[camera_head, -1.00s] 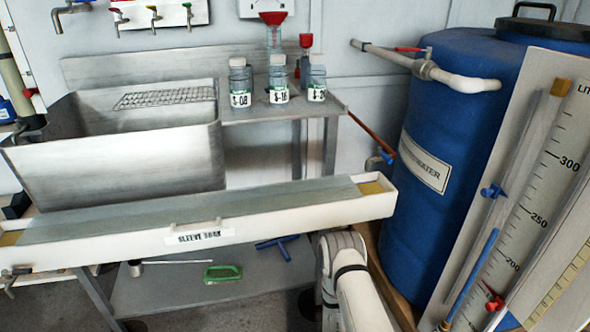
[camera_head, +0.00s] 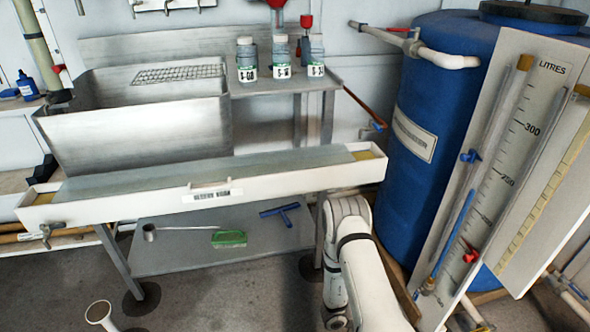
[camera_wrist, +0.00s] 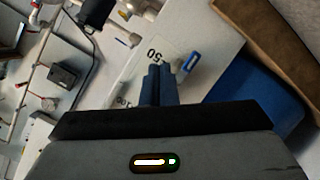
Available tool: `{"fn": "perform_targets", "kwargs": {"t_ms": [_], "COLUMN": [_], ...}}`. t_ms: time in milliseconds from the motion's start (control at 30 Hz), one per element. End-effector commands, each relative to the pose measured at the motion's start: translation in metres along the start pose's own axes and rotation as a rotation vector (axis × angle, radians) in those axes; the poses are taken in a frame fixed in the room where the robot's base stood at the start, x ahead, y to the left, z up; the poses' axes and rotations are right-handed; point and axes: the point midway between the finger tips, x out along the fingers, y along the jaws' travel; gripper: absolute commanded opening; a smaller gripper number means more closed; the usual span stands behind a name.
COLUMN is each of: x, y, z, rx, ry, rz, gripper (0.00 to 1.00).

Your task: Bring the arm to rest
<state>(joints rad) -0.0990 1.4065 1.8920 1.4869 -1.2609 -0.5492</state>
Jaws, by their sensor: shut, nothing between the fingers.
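My arm (camera_head: 362,270) shows at the bottom centre of the head view, in front of the bench and left of the blue water barrel. Its end is not visible there. In the wrist view my gripper (camera_wrist: 159,72) is shut, its two dark blue fingers together with nothing between them. Beyond the fingers is a white scale board with printed numbers (camera_wrist: 170,45). I cannot tell how far the fingertips are from it.
A long white trough (camera_head: 300,188) runs along the bench front. A steel sink (camera_head: 140,130) and three labelled bottles (camera_head: 282,70) are behind it. The blue barrel (camera_head: 430,100) and the litre scale board (camera_head: 500,190) stand close on the right.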

Motion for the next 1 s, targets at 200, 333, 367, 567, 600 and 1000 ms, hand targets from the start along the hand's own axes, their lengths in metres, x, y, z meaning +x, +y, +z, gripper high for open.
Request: {"fn": "perform_targets", "kwargs": {"t_ms": [200, 333, 367, 567, 600, 1000], "x": [-0.023, -0.046, -0.054, -0.120, -0.135, -0.284], "y": [-0.004, -0.004, -0.004, 0.015, 0.022, 0.151], "z": [-0.061, -0.112, -0.127, -0.231, -0.250, -0.398], "rx": [0.079, 0.134, 0.147, 0.210, 0.215, 0.109], "ry": [-0.049, -0.089, -0.100, -0.175, -0.189, -0.292], "rz": [-0.156, -0.290, -0.329, -0.622, -0.677, -1.139], "gripper": [0.00, 0.00, 0.00, 0.00, 0.00, 0.00]}}
